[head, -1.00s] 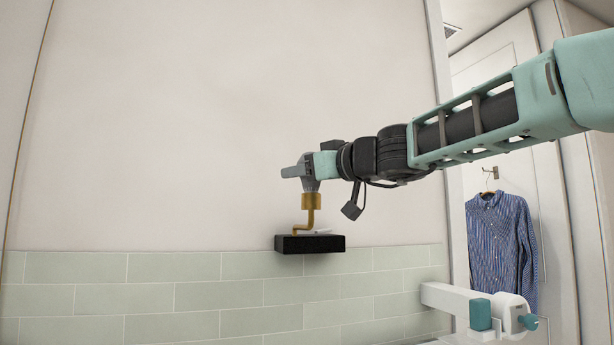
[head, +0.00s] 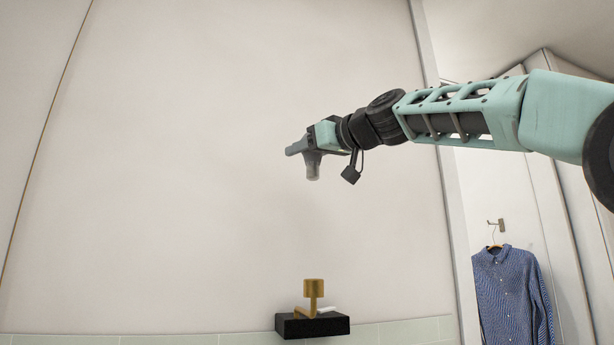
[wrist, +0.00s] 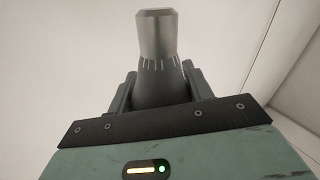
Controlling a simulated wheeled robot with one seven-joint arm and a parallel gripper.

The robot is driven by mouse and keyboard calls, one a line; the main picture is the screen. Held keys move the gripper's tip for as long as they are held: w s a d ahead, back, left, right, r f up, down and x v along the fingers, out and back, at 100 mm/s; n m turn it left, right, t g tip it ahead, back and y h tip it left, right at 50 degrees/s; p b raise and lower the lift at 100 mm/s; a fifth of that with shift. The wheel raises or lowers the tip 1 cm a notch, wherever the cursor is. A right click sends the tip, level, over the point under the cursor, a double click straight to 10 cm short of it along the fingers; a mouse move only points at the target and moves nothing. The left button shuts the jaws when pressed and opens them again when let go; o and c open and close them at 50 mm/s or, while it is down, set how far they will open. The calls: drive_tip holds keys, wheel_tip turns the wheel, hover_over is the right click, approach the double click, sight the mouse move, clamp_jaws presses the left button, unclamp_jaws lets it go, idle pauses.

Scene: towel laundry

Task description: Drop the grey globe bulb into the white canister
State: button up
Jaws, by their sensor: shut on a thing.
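My gripper (head: 308,150) is raised in the middle of the head view, well above a brass lamp holder. It is shut on a grey bulb (head: 313,172), which points down from the jaws. In the wrist view the bulb (wrist: 157,38) shows a silvery metal end and a darker grey body with white tick marks, between the two fingers of my gripper (wrist: 160,85). The fingers hide part of the bulb. The white canister is not in view.
The brass lamp holder (head: 313,290), with an empty-looking cup, stands on a black wall shelf (head: 290,328) beside a small white item (head: 327,309). A blue shirt (head: 508,295) hangs from a hook at right. Bare wall surrounds my gripper.

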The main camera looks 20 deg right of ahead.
wheel_tip(320, 180, up, 6)
drive_tip(key=shift+r+p, duration=0.2)
drive_tip(key=shift+p, duration=0.75)
